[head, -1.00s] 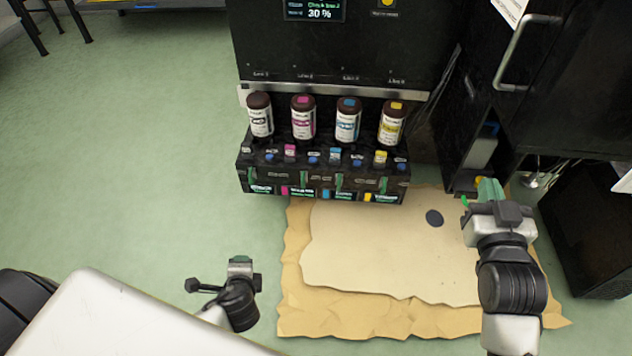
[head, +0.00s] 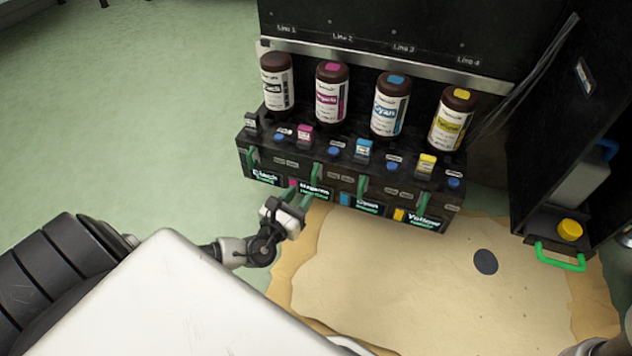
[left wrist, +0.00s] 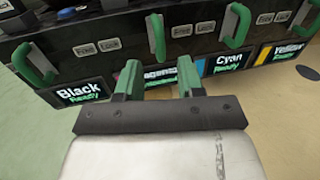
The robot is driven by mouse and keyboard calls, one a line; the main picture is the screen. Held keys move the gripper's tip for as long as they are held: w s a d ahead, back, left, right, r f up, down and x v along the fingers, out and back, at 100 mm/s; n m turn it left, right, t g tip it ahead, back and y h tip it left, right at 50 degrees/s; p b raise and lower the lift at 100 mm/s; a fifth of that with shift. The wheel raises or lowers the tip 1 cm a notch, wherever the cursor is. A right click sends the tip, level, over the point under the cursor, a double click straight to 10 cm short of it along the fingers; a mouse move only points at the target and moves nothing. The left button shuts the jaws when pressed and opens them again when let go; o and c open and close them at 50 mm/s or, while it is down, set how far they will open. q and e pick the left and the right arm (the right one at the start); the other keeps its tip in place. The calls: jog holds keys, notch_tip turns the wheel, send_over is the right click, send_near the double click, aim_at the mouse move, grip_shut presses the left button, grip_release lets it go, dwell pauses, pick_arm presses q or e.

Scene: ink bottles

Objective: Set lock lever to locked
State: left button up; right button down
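A black ink rack (head: 350,165) has a row of green lock levers along its front. They are the black-line lever (head: 253,160), magenta-line lever (head: 317,175), cyan-line lever (head: 362,186) and yellow-line lever (head: 423,203). In the left wrist view, small "Free" (left wrist: 84,50) and "Lock" (left wrist: 110,43) labels sit beside the levers. My left gripper (head: 292,200) is close in front of the Magenta sign. In the left wrist view its fingers (left wrist: 159,70) are apart and empty. The magenta lever (left wrist: 157,36) stands beyond the gap, apparently untouched. My right gripper is out of view.
Several ink bottles, such as the cyan one (head: 390,105), stand on the rack.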

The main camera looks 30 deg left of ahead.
aim_at(312, 181)
pick_arm(q)
jog(key=w+b, duration=0.2)
jog(key=w, duration=0.5)
jog(key=shift+a, duration=0.1)
grip_shut()
